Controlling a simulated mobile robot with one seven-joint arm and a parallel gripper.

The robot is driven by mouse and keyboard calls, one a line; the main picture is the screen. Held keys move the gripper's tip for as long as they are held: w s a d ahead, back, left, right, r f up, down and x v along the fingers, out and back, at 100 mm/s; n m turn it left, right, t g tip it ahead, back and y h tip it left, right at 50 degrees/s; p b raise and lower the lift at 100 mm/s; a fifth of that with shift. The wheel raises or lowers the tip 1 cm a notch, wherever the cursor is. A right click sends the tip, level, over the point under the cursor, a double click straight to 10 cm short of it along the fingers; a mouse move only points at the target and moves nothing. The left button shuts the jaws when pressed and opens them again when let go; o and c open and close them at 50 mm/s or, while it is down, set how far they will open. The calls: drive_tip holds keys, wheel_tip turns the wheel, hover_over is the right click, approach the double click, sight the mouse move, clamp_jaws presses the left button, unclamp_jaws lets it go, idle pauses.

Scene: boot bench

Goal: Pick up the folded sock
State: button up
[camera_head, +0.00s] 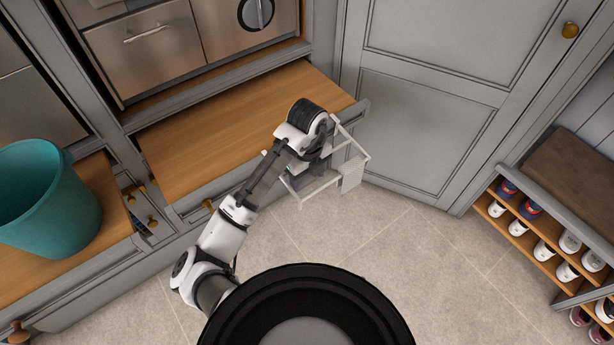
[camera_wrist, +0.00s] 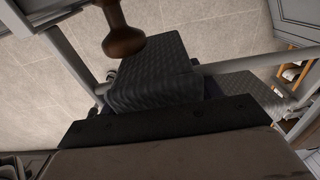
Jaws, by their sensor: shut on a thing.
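The folded sock (camera_wrist: 152,78) is a dark grey, ribbed piece of cloth in the middle of the wrist view. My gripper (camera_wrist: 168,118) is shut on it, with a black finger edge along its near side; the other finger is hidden. In the head view my gripper (camera_head: 316,162) is over a pale rail frame by the drawer front. My own wrist covers most of the sock there. Whether the sock still touches a rail I cannot tell.
Pale rails (camera_head: 350,140) surround my gripper, and a light textured cloth (camera_head: 352,174) hangs on their right side. A brown knob (camera_wrist: 122,42) is close to the sock. A teal bucket (camera_head: 45,195) stands left; a shoe rack (camera_head: 540,235) stands right. Tiled floor is open between.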

wheel_tip(320, 180, up, 11)
drive_tip(key=s+d, duration=0.1)
drive_tip(key=s, duration=0.1)
drive_tip(key=s+d+b, duration=0.1)
drive_tip(key=s+d, duration=0.7)
drive_tip(key=s, duration=0.2)
drive_tip(key=shift+s, duration=0.2)
drive_tip(key=shift+a, duration=0.15)
